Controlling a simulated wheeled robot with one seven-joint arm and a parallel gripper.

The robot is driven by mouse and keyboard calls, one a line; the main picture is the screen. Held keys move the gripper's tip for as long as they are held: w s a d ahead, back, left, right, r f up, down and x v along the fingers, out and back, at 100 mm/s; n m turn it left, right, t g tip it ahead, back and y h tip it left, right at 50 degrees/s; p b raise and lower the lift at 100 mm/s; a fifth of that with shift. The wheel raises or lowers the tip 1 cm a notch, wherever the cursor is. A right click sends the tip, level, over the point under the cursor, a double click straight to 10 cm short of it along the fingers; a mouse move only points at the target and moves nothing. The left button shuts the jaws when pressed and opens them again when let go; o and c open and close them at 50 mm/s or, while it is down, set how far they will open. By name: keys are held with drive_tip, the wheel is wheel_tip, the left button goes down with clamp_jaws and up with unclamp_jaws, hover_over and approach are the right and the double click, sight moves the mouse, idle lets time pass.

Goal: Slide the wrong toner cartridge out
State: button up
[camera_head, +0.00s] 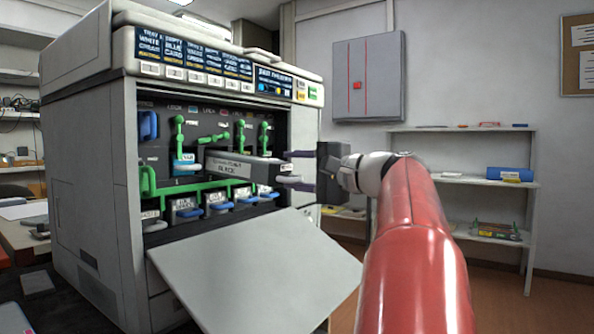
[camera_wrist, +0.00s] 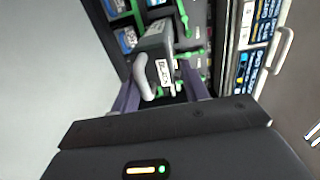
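A dark grey toner cartridge labelled BLACK (camera_head: 230,166) sticks partway out of the upper row of the open printer (camera_head: 100,170). In the wrist view the same cartridge (camera_wrist: 156,42) shows its label and a pale grey handle on its front end. My gripper (camera_head: 284,168) is at the cartridge's front end, level with it. In the wrist view its two purple fingers (camera_wrist: 158,76) stand on either side of the front end, apart, with a gap visible on the right. It looks open. The cartridge's rear is hidden inside the printer.
Green levers (camera_head: 240,136) stand above the slots, one close above the cartridge. Several cartridges with blue handles (camera_head: 220,206) sit in the lower row under a green rail. The printer's grey front door (camera_head: 255,270) hangs open below.

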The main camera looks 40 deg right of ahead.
drive_tip(key=shift+o, duration=0.8)
drive_tip(key=shift+r, duration=0.1)
drive_tip(key=shift+s, duration=0.1)
drive_tip(key=v, duration=0.6)
drive_tip(key=shift+s+d, duration=0.15)
drive_tip(key=shift+s, duration=0.25)
idle(0.3)
